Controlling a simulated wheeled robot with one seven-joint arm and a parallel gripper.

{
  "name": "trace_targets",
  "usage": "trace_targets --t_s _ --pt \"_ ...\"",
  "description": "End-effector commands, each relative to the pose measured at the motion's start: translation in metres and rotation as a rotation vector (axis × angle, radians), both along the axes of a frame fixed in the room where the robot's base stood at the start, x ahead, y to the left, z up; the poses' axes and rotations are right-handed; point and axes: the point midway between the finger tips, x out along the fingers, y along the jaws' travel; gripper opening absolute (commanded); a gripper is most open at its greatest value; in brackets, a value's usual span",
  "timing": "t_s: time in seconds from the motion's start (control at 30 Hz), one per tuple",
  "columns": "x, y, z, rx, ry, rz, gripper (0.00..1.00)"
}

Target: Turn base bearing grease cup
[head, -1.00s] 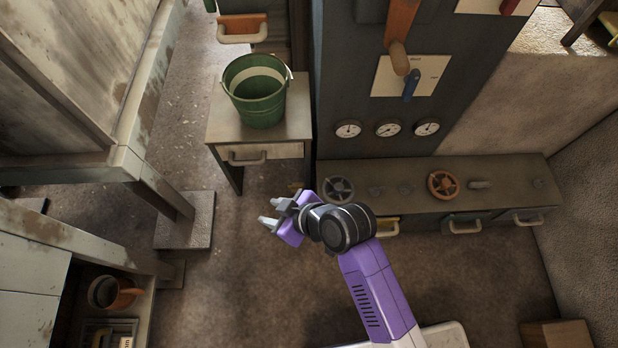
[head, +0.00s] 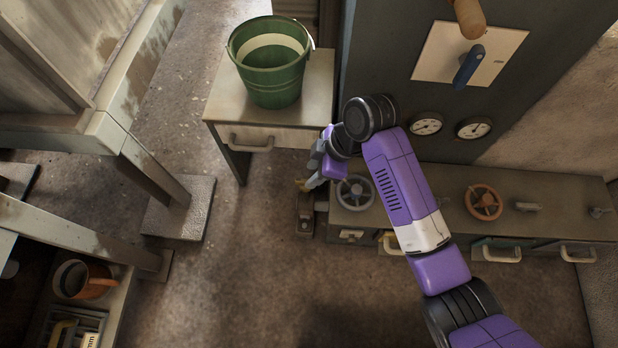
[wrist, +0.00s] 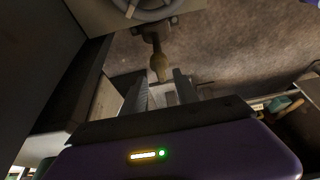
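A small brass-coloured piece, which looks like the grease cup (wrist: 159,66), shows in the wrist view on a dark stem. In the head view the grease cup (head: 302,185) is small and partly hidden by my gripper. My gripper (wrist: 160,78) is open, its two fingers apart on either side of the cup's line. The cup's rounded end is at or just beyond the fingertips, and I cannot tell if they touch it. In the head view my gripper (head: 314,182) points down and left, close beside the cup. A dark base fitting (head: 305,222) stands below it.
A grey handwheel (head: 355,192) and an orange handwheel (head: 484,202) sit on the low bench (head: 440,205) to the right. A green bucket (head: 272,80) stands on a small table (head: 225,105) behind. Open floor (head: 260,270) lies in front.

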Motion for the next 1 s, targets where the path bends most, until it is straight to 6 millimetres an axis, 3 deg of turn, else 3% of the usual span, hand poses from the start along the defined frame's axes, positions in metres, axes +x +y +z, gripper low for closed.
trace_targets --t_s 0.03,0.2,0.6,0.8,1.0 --pt "0.000 0.003 -0.012 -0.001 0.001 0.001 0.36" --pt "0.000 0.011 -0.029 -0.001 0.000 0.001 0.36" --pt "0.000 0.014 -0.034 0.001 -0.001 -0.002 0.36" --pt "0.000 0.014 -0.034 0.001 -0.001 -0.002 0.00" --pt "0.000 0.014 -0.034 0.001 -0.001 -0.003 0.00"
